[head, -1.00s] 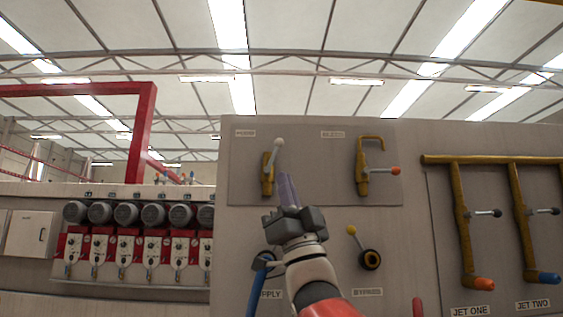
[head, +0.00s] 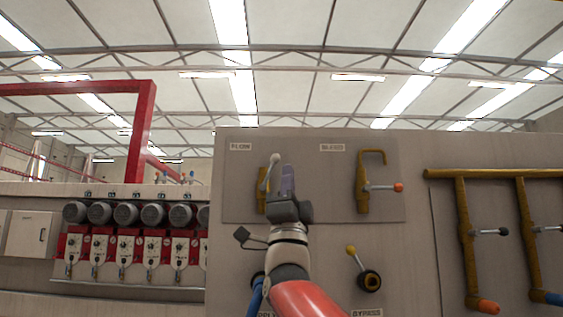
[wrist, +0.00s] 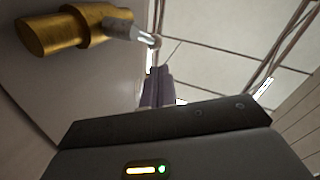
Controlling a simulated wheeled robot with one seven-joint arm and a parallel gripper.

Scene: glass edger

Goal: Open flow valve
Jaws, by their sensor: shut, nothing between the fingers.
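The flow valve, under a plate that seems to read FLOW, has a brass body (head: 262,203) on the upper left of the grey panel. Its pale, round-ended lever (head: 273,166) points up, tilted slightly right. My gripper (head: 287,180) is shut and empty, pointing up just right of the lever in the picture. It covers part of the valve body's right side. In the wrist view the brass body (wrist: 62,30) is at upper left and the lever (wrist: 128,34) extends right from it. The shut purple fingers (wrist: 158,88) are below the lever's end; I cannot tell whether they touch it.
The bleed valve (head: 363,185) with an orange-tipped lever is to the right. The bypass valve (head: 369,281) with a yellow knob is below it. Brass jet pipes (head: 466,240) stand farther right. Red-and-grey motor units (head: 125,240) line the left.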

